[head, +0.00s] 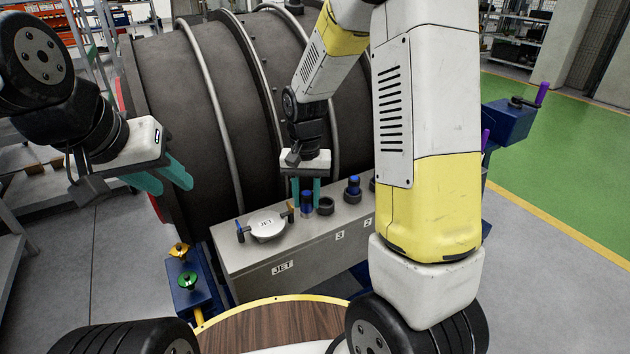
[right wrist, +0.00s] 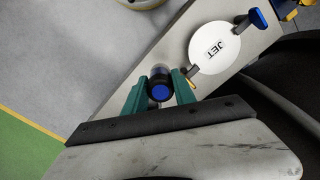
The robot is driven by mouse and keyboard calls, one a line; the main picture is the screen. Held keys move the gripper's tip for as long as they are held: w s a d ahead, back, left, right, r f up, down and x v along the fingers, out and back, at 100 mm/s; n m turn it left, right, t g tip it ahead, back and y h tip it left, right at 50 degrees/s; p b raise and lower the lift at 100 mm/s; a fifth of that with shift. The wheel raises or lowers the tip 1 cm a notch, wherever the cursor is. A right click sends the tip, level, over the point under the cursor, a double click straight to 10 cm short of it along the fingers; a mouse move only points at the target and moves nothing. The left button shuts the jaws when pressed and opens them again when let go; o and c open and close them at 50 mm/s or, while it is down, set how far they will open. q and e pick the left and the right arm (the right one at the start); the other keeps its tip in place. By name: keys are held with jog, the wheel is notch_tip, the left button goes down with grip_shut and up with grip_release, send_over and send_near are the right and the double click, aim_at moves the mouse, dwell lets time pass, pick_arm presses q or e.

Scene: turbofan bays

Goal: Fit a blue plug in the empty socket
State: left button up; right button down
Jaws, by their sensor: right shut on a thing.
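My right gripper (head: 306,192) is shut on a blue plug (head: 307,203), holding it upright over the top of the grey box (head: 290,248). In the right wrist view the plug's blue round end (right wrist: 160,91) shows between the teal fingers (right wrist: 159,92). A dark, open ring-shaped socket (head: 326,206) is just right of the held plug, with no plug in it. Another blue plug (head: 353,186) stands in a socket further right. Whether the held plug touches the box top cannot be told. My left gripper (head: 160,182) is open and empty at the left, away from the box.
A white round JET cover (head: 266,226) with handles lies left of the held plug; it also shows in the right wrist view (right wrist: 214,47). The large dark engine casing (head: 180,110) stands behind. A blue stand (head: 190,283) with yellow and green knobs is front left.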

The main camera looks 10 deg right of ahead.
jog(key=w+d, duration=0.4)
jog(key=w+d+f, duration=0.1)
jog(key=w+d, duration=0.1)
jog(key=w, duration=0.1)
jog(key=shift+d, duration=0.1)
jog(key=shift+w+d+f, duration=0.1)
jog(key=shift+f, duration=1.65)
jog(key=shift+f, duration=0.1)
jog(key=c, duration=1)
grip_release()
